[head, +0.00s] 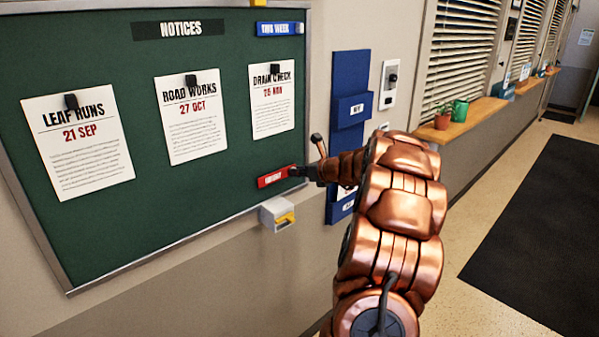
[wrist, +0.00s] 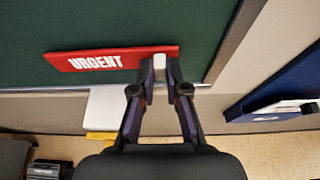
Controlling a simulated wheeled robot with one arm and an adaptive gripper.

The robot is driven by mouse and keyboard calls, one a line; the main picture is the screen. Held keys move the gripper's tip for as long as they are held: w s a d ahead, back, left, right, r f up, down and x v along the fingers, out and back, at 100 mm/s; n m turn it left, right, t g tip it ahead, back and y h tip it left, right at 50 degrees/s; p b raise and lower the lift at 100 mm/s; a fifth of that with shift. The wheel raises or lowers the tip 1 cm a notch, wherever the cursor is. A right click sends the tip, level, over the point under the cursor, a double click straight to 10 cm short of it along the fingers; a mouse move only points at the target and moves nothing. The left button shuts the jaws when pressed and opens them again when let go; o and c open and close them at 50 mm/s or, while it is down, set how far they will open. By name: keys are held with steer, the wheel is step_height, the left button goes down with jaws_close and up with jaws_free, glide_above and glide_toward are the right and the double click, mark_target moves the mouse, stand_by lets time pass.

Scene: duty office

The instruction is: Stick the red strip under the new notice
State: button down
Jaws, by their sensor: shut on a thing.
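The red strip (head: 275,177), lettered URGENT in the wrist view (wrist: 110,59), is level at the board's lower right, below the notice DRAIN CHECK (head: 272,105) with green between. My gripper (head: 304,172) reaches in from the right and is shut on the strip's right end. In the wrist view my gripper (wrist: 160,72) has a pale block between its fingertips. I cannot tell whether the strip touches the green board (head: 200,200). The notices ROAD WORKS (head: 190,125) and LEAF RUNS (head: 80,155) hang further left, each with a black clip on top.
A blue THIS WEEK strip (head: 279,29) is above DRAIN CHECK. A white holder with a yellow part (head: 277,215) is just below the board's frame. A blue wall rack (head: 350,75) stands right of the board. Plants sit on a sill (head: 462,125) further right.

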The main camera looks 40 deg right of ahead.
steer(key=shift+w, duration=0.15)
steer(key=c, duration=1.1)
jaws_free()
steer(key=v, duration=1.2)
steer(key=shift+a, duration=0.15)
